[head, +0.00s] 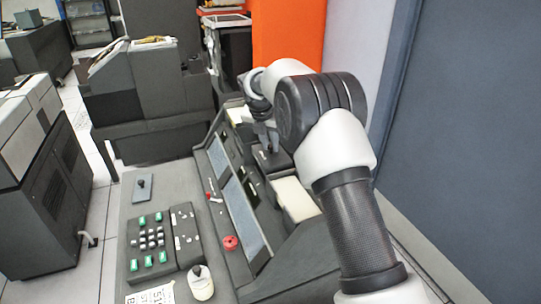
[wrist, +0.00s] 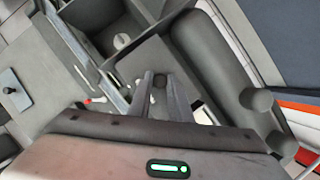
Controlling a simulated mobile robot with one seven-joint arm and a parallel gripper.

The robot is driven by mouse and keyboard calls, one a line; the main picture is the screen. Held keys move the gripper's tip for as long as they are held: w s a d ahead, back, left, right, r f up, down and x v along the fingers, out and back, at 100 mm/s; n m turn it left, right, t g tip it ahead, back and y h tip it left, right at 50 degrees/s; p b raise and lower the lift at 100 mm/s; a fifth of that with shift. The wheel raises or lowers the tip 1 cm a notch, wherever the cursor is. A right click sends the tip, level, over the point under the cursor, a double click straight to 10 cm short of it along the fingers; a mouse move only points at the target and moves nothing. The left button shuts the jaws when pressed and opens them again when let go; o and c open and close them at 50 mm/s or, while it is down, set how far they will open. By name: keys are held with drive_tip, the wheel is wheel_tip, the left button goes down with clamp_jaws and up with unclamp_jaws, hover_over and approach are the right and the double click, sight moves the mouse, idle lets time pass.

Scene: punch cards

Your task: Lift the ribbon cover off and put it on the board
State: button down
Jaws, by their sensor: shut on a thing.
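The ribbon cover appears to be the dark grey flat panel with a small round dark knob (wrist: 159,81) in the wrist view. My gripper (wrist: 160,78) is shut on that knob, one finger on each side. In the head view my gripper (head: 266,136) points down at the far part of the machine, over the dark cover (head: 270,161). I cannot tell whether the cover is seated or slightly raised. No thing is clearly marked as the board; the flat grey top (head: 158,218) lies at left, with a small blue-grey knobbed plate (head: 142,189) on it.
A keypad (head: 150,240) with green keys, a red knob (head: 230,242) and a cream knob (head: 200,280) stand nearer. A cream block (head: 296,199) lies beside my arm. An open compartment (wrist: 100,38) holds a white round part. A dark blue wall (head: 470,130) bounds the right.

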wheel_tip(320, 180, up, 12)
drive_tip(key=p, duration=0.2)
wheel_tip(320, 180, up, 4)
drive_tip(key=p, duration=0.5)
hover_over(270, 147)
drive_tip(key=shift+r, duration=0.2)
drive_tip(key=shift+d, duration=0.15)
